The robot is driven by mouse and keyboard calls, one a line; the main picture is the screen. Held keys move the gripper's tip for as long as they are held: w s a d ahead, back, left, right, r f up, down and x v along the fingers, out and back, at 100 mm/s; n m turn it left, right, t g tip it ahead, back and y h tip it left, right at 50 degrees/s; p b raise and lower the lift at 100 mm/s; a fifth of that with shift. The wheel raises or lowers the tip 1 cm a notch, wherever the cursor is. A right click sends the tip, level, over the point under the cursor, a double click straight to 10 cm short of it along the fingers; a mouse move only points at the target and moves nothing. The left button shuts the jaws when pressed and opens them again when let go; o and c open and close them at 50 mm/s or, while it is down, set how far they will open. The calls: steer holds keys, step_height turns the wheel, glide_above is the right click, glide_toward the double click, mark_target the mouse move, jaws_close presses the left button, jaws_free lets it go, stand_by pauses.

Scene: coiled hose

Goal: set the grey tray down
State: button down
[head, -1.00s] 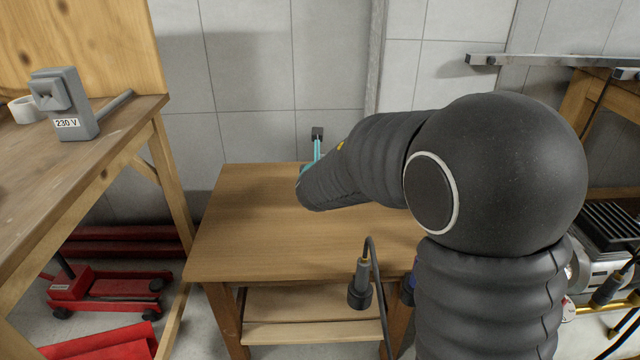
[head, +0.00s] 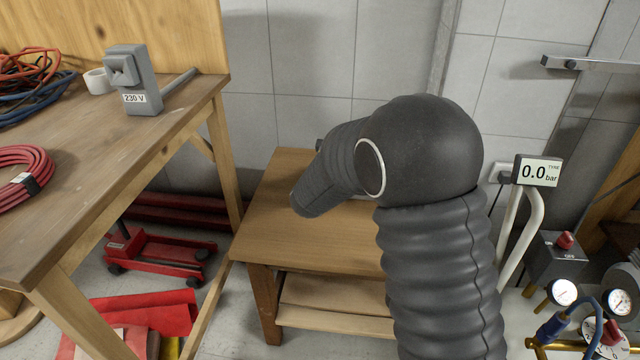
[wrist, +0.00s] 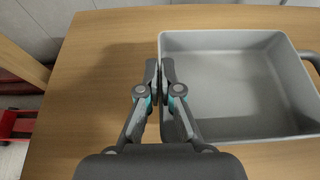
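The grey tray (wrist: 235,88) shows in the wrist view, on the right, empty and seen from above over the wooden table (wrist: 95,75). My gripper (wrist: 160,68) is at the tray's left wall, one finger on each side of it, shut on that wall. The tray looks level; I cannot tell whether its bottom touches the tabletop. A dark handle (wrist: 311,60) shows at the tray's right end. In the head view my arm hides the gripper and nearly all of the tray above the small wooden table (head: 275,215).
A workbench (head: 150,125) on the left holds a 230 V box (head: 133,80), a coiled red hose (head: 22,178) and cables. A red floor jack (head: 160,255) stands below. A tyre gauge (head: 538,171) and valves are at right. The table's left part is bare.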

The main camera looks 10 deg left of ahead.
steer(key=shift+f, duration=2)
steer(key=shift+f+b, duration=0.2)
steer(key=shift+b, duration=0.1)
steer(key=c, duration=1.3)
jaws_free()
steer(key=shift+r, duration=0.1)
steer(key=shift+r, duration=0.1)
steer(key=shift+s+a+r, duration=0.1)
steer(key=shift+s, duration=0.05)
steer(key=v, duration=1.1)
steer(key=shift+s+r, duration=0.1)
steer(key=shift+s, duration=0.25)
